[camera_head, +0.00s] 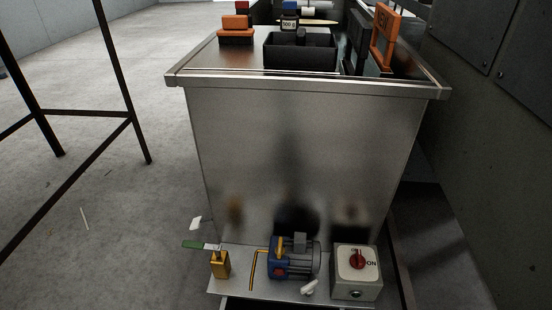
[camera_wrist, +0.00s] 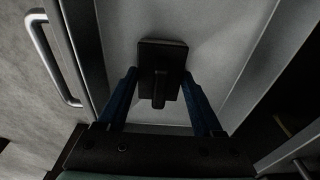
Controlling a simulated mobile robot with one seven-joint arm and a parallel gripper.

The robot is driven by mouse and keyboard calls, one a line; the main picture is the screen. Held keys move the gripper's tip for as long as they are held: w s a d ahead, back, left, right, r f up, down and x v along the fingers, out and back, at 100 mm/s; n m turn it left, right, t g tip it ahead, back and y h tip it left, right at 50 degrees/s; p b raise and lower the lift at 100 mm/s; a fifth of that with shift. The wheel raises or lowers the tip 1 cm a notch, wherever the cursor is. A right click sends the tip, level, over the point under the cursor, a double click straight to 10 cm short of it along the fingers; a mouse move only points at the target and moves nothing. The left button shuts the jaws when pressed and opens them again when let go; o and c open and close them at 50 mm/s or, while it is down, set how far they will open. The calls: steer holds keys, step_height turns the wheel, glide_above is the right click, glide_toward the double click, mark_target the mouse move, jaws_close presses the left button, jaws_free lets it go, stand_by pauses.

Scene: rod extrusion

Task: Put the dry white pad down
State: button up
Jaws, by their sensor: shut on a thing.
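In the wrist view, my gripper (camera_wrist: 160,74) has its two blue fingers on either side of a dark square block with a short handle (camera_wrist: 162,54), and it is shut on it. The block's far face is turned away, so I cannot see a white pad on it. Behind the block is a pale grey panel. I cannot tell the gap between block and panel. My gripper does not show in the head view, and no white pad can be made out there.
A steel cabinet (camera_head: 300,150) carries a black tray (camera_head: 300,57), an orange block (camera_head: 236,35), a small jar (camera_head: 289,22) and an orange framed sign (camera_head: 386,35). A low shelf holds a blue motor (camera_head: 295,262) and a switch box (camera_head: 356,275). A dark frame (camera_head: 128,90) stands left.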

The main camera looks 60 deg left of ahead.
steer(key=shift+f, duration=0.2)
steer(key=o, duration=1.4)
steer(key=shift+c, duration=0.2)
steer(key=shift+r, duration=0.15)
step_height(320, 180, up, 12)
steer(key=s+p, duration=0.1)
steer(key=p, duration=0.7)
steer(key=shift+a, duration=0.45)
